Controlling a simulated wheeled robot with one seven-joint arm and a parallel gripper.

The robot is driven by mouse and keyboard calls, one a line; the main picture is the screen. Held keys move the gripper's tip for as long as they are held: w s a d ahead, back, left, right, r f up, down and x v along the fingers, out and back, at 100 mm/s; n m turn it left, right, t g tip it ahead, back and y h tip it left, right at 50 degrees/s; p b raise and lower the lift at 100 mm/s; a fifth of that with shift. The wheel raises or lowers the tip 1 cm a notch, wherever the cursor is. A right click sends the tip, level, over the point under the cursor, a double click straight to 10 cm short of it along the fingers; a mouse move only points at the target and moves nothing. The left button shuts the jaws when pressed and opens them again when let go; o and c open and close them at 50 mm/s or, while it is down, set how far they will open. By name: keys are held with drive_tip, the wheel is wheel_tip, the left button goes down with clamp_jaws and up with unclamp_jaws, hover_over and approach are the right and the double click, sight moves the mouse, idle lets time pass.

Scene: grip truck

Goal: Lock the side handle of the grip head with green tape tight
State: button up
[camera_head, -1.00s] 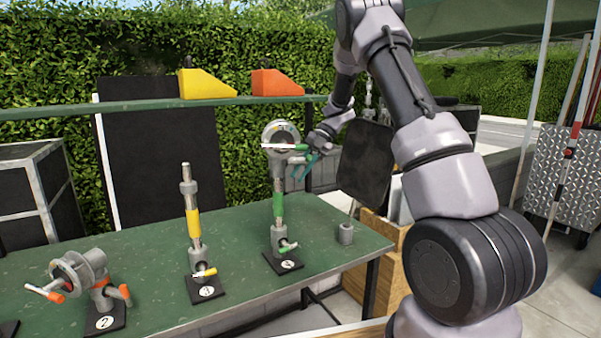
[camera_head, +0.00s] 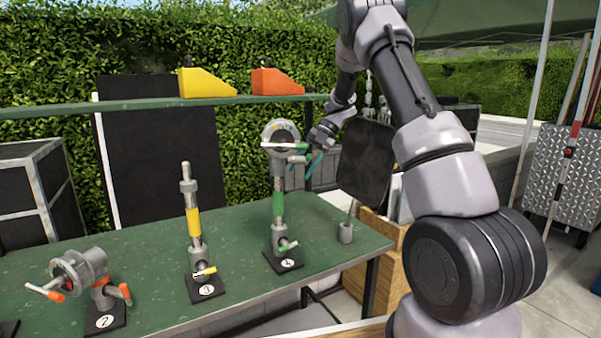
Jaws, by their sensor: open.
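The grip head with green tape (camera_head: 281,135) stands on top of an upright post with a green band (camera_head: 278,203), on the black base marked 4. A lower handle (camera_head: 288,246) with green tape sits near the base. My gripper (camera_head: 308,168) is open, just right of and slightly below the head, with its fingers pointing down and left. It seems apart from the side handle, but contact is hard to tell at this size.
A post with a yellow band (camera_head: 193,222) stands on base 3 to the left. A grip head with orange-tipped handles (camera_head: 80,275) is on base 2 at the front left. Yellow (camera_head: 205,84) and orange (camera_head: 277,82) wedges sit on the back shelf. A small grey socket (camera_head: 345,233) holds a black panel.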

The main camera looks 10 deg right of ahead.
drive_tip(key=v, duration=0.9)
drive_tip(key=shift+r, duration=0.15)
drive_tip(key=shift+d, duration=0.1)
